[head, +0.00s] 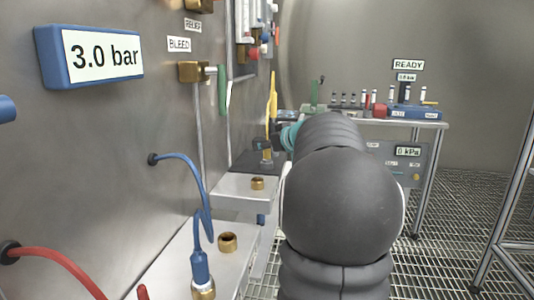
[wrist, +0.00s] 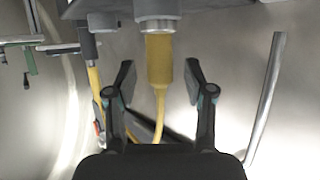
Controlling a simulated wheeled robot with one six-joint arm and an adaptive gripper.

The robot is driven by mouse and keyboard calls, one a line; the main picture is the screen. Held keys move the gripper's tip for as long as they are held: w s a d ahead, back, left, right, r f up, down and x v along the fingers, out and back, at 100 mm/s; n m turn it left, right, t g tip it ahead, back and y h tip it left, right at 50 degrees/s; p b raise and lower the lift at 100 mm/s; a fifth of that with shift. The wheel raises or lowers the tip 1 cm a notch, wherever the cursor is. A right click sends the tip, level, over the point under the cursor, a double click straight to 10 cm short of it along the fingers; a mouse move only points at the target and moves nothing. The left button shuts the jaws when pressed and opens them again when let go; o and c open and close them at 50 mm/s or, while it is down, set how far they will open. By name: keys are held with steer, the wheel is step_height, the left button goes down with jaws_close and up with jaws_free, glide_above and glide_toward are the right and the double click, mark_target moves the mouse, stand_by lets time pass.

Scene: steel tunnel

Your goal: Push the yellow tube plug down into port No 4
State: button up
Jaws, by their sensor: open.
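In the wrist view a yellow plug (wrist: 159,62) with a thin yellow tube meets a silver metal fitting (wrist: 158,22). My gripper (wrist: 160,76) is open, with one finger on each side of the plug and visible gaps on both sides. In the head view a yellow tube (head: 272,92) stands upright near the wall, beyond a brass fitting. My arm hides most of the gripper there. No port number is readable, so I cannot tell which port is No 4. I cannot tell how deep the plug sits.
At left a steel wall carries a 3.0 bar display (head: 90,56), a green-handled valve (head: 221,90) and blue (head: 195,170) and red hoses. Below are empty brass ports (head: 228,242) and a blue plug (head: 200,265). A bench (head: 425,124) stands behind; grated floor lies right.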

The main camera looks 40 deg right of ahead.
jaws_close()
steer(key=shift+r, duration=0.1)
stand_by(0.3)
